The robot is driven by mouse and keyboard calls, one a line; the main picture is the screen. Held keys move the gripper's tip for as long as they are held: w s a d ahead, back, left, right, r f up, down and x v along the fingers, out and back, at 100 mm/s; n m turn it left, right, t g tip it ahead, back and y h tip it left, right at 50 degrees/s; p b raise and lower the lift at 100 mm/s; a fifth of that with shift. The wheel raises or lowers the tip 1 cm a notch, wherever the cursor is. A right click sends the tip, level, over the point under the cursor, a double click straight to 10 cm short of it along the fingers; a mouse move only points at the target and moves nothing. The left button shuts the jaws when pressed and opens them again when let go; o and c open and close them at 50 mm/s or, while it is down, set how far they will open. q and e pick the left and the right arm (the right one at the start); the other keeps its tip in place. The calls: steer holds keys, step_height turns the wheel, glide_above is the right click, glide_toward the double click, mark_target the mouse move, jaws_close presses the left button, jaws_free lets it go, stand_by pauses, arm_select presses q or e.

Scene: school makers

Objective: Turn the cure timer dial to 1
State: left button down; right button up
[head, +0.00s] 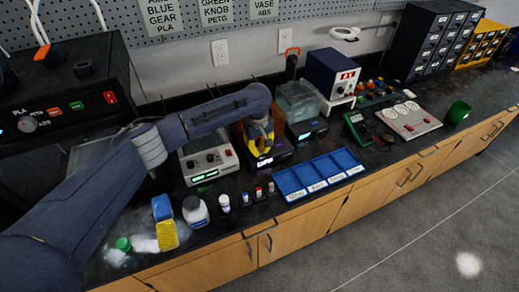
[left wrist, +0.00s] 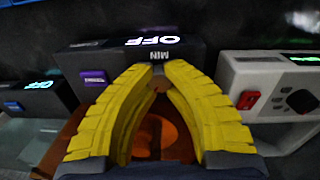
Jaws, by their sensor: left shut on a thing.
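The cure timer is a dark box (head: 280,156) with a lit display on its front, standing mid-bench in the head view. In the left wrist view the timer box (left wrist: 85,62) appears upside down, with a display reading OFF, the letters MIN and a purple button (left wrist: 95,77). My left gripper (head: 262,141) has yellow fingers and is at the timer's front. In the left wrist view its fingertips (left wrist: 158,68) close together just below MIN, shut on the dial, which is mostly hidden between them. My right gripper is not in view.
An orange see-through part (left wrist: 155,132) shows behind the fingers. The bench's right part is more open.

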mark_target(259, 149)
arm_select(q)
steer(key=shift+m, duration=0.9)
steer(key=c, duration=1.2)
jaws_free()
steer(key=shift+a+r, duration=0.2)
steer(key=shift+r, duration=3.55)
